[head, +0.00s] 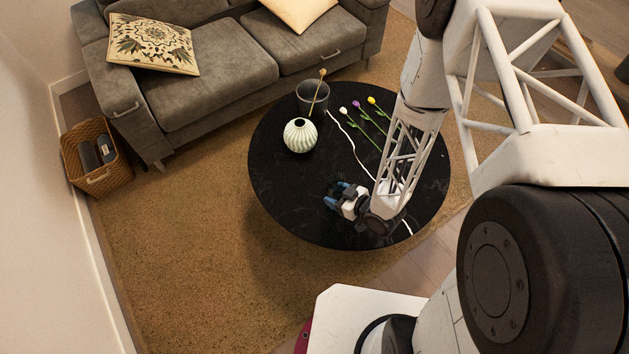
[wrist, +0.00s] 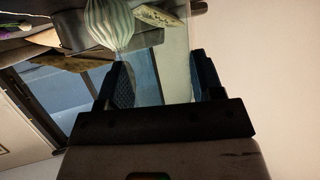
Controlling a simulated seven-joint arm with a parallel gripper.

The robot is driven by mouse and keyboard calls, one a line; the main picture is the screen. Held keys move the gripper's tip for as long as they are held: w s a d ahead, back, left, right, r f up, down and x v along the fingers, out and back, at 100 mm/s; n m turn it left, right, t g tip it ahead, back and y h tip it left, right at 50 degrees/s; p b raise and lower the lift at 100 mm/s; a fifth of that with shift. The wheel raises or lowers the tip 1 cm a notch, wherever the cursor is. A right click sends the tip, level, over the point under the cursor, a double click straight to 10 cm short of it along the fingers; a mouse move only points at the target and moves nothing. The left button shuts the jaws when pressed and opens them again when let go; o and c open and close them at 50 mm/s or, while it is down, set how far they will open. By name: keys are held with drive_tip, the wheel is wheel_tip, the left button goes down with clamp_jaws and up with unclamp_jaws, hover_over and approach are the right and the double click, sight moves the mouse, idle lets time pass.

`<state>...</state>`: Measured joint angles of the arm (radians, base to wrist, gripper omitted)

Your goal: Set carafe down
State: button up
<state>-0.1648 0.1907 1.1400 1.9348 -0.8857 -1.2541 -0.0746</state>
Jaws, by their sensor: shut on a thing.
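My gripper (head: 333,196) is low over the front middle of the round black table (head: 290,215), its blue fingertips pointing left. In the wrist view, the two fingers of my gripper (wrist: 158,85) stand apart, shut on a see-through thing between them, which I take to be the carafe (wrist: 160,72). Its outline is faint, and the background shows through it. In the head view I cannot make the carafe out against the dark top, nor tell whether its base touches the table.
A ribbed pale vase (head: 300,136) and a dark grey vessel (head: 313,97) with a stick in it stand at the table's back left. White, purple and yellow flowers (head: 366,120) lie behind my gripper. The table's left front is clear. A grey sofa (head: 215,80) stands behind.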

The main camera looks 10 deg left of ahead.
drive_tip(key=shift+s+a+r+n+g+y, duration=0.1)
drive_tip(key=shift+s+a+n+g, duration=0.15)
drive_tip(key=shift+s, duration=0.35)
drive_tip(key=shift+s+a+r+n+g+y, duration=0.1)
drive_tip(key=shift+s+a+n+g, duration=0.1)
drive_tip(key=shift+s, duration=0.4)
drive_tip(key=shift+s+a+r+n+g+y, duration=0.15)
drive_tip(key=shift+s+a+n, duration=0.1)
drive_tip(key=shift+s, duration=0.35)
drive_tip(key=w+a, duration=0.3)
drive_tip(key=w, duration=0.3)
drive_tip(key=w+a+f, duration=0.1)
drive_tip(key=w+a, duration=0.2)
drive_tip(key=w, duration=0.4)
drive_tip(key=shift+a+f, duration=0.25)
drive_tip(key=shift+w, duration=0.1)
drive_tip(key=shift+w+a+f, duration=0.1)
drive_tip(key=shift+w+f, duration=0.1)
drive_tip(key=shift+f, duration=0.4)
drive_tip(key=shift+w+a+f, duration=0.1)
drive_tip(key=shift+w+f, duration=0.05)
drive_tip(key=shift+f, duration=0.45)
drive_tip(key=shift+w+a+f, duration=0.1)
drive_tip(key=shift+w+f, duration=0.1)
drive_tip(key=shift+f, duration=0.4)
drive_tip(key=shift+f, duration=0.15)
drive_tip(key=o, duration=1.2)
